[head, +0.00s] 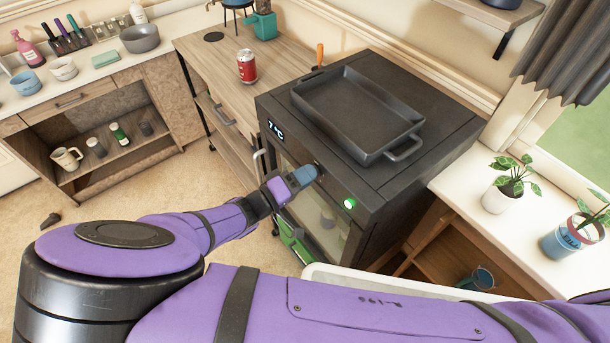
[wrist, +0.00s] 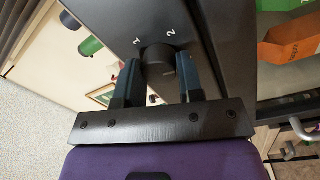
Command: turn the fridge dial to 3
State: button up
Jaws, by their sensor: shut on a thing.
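The dark fridge (head: 362,206) stands in the middle of the head view, with a lit "7 °C" display and a glowing green light (head: 349,203) on its front panel. The round black dial (wrist: 158,60) shows in the wrist view on the dark panel, with white numerals 1 and 2 printed beyond it. A 3 cannot be made out, nor can which number the dial points to. My gripper (wrist: 160,82) has its two blue fingers on either side of the dial, shut on it. In the head view my gripper (head: 308,174) is at the panel and mostly hides the dial.
A black roasting pan (head: 345,109) lies on top of the fridge, its handle toward the front. A red can (head: 247,67) stands on the wooden counter behind left. A potted plant (head: 497,200) stands on the white surface at right. Open floor lies at left.

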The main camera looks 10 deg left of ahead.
jog(key=shift+m, duration=2)
jog(key=o, duration=0.9)
